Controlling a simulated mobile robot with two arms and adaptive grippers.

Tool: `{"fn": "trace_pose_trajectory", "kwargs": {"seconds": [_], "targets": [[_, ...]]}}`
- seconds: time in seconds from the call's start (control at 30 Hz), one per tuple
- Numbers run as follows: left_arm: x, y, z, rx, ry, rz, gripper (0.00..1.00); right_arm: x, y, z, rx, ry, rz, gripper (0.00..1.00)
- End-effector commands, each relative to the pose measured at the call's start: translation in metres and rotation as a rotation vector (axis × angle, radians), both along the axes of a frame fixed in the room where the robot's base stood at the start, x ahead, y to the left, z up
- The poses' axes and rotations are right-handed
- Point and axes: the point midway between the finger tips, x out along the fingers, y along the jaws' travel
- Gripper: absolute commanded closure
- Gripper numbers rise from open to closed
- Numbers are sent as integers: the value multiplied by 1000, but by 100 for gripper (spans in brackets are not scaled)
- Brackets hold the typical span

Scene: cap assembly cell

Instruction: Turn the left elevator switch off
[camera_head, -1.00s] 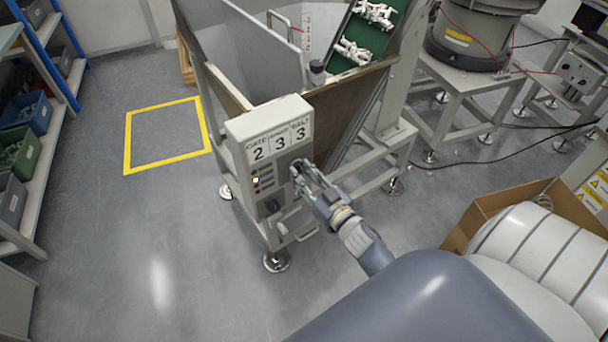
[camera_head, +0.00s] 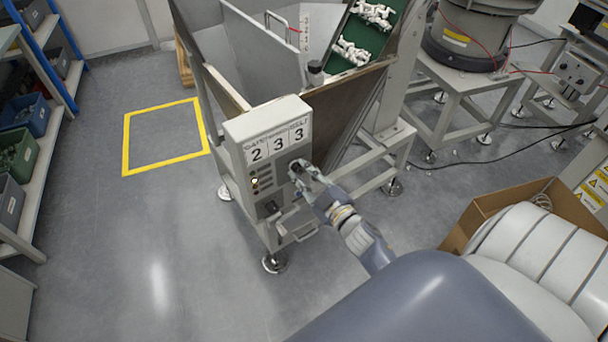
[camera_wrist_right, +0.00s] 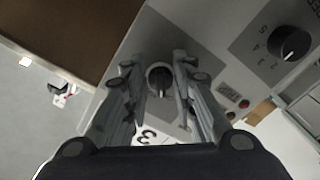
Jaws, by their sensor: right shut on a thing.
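The control box (camera_head: 262,137) with the digits 2, 3, 3 is fixed to the front of the hopper of the elevator. My right gripper (camera_head: 301,169) is at the upper right of its face. In the right wrist view, the two fingers of the gripper (camera_wrist_right: 160,85) are closed around a small round switch knob (camera_wrist_right: 159,78), one on each side. A black dial (camera_wrist_right: 288,42) with numbers around it is on the same panel, clear of the fingers. It shows in the head view (camera_head: 270,207) low on the panel. The fingers partly hide the panel. My left gripper is out of view.
A green conveyor (camera_head: 357,45) with white parts rises behind the hopper. A cardboard box (camera_head: 478,215) stands at right. Shelving with bins (camera_head: 22,155) is at left. The floor around the yellow square (camera_head: 165,135) is clear.

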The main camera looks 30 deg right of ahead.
Motion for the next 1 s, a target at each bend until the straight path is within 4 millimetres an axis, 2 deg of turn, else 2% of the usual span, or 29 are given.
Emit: {"fn": "trace_pose_trajectory", "kwargs": {"seconds": [0.3, 0.8, 0.83, 0.87, 0.9, 1.0], "targets": [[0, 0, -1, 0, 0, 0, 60, 0, -1, 1, -113, -2, 1, 99], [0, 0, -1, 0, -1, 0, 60, 0, -1, 1, -133, -1, 1, 99], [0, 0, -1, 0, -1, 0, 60, 0, -1, 1, -133, -1, 1, 71], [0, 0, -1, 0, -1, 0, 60, 0, -1, 1, -132, 0, 1, 64], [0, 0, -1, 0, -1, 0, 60, 0, -1, 1, -132, 0, 1, 61], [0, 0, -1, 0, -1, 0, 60, 0, -1, 1, -131, 0, 1, 61]]}}
